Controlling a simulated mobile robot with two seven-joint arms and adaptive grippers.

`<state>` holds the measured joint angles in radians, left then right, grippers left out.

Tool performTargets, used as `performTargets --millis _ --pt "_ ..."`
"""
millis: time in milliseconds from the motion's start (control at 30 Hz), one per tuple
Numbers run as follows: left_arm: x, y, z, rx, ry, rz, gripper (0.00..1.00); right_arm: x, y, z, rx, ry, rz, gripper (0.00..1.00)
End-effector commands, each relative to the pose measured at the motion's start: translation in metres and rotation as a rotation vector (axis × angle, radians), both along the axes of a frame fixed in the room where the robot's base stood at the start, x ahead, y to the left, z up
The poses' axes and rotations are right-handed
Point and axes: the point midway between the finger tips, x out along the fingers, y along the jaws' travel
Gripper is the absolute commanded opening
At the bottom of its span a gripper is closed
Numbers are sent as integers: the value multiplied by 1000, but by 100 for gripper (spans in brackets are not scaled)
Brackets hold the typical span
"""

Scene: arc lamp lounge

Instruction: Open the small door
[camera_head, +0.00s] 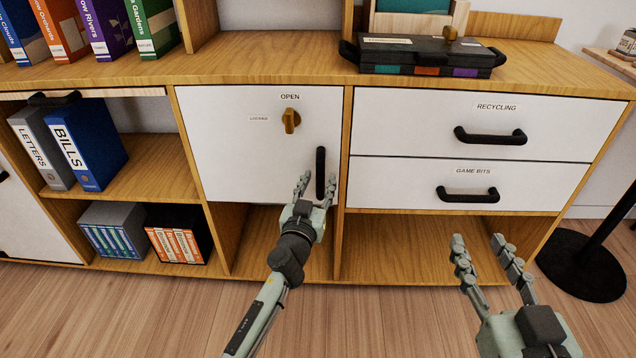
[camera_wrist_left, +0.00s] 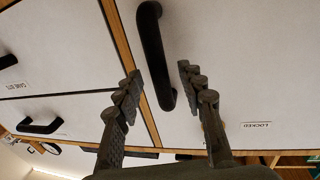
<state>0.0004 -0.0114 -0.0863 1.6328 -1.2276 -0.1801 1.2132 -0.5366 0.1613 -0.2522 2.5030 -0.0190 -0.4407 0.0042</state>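The small door (camera_head: 235,165) is a shut white panel in the wooden cabinet. It has a gold turn knob (camera_head: 291,121) standing upright under the label OPEN; a LOCKED label is to the knob's left. A black vertical handle (camera_head: 320,172) is near the door's right edge, and it also shows in the left wrist view (camera_wrist_left: 152,50). My left gripper (camera_head: 317,184) is open at the handle's lower part, with one finger on each side; I see no clear contact. My right gripper (camera_head: 482,242) is open and empty in front of the lower right cubby.
Two drawers, RECYCLING (camera_head: 420,112) and GAME BITS (camera_head: 400,178), with black handles are right of the door. A black case (camera_head: 425,52) lies on the cabinet top. A black round stand base (camera_head: 580,265) is at right.

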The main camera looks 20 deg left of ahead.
Motion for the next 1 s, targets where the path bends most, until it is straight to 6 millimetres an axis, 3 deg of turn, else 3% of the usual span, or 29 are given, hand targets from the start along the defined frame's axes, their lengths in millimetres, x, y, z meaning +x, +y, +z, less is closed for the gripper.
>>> performTargets --millis 167,500,900,1000 --pt "0 0 0 0 0 0 39 0 0 0 0 0 0 40" --pt "0 0 0 0 0 0 0 0 0 0 0 0 0 40" --pt "-2 0 0 0 1 -5 0 0 0 0 -2 3 0 40" --pt "-7 0 0 0 2 -17 0 0 -4 -9 -21 44 -8 40"
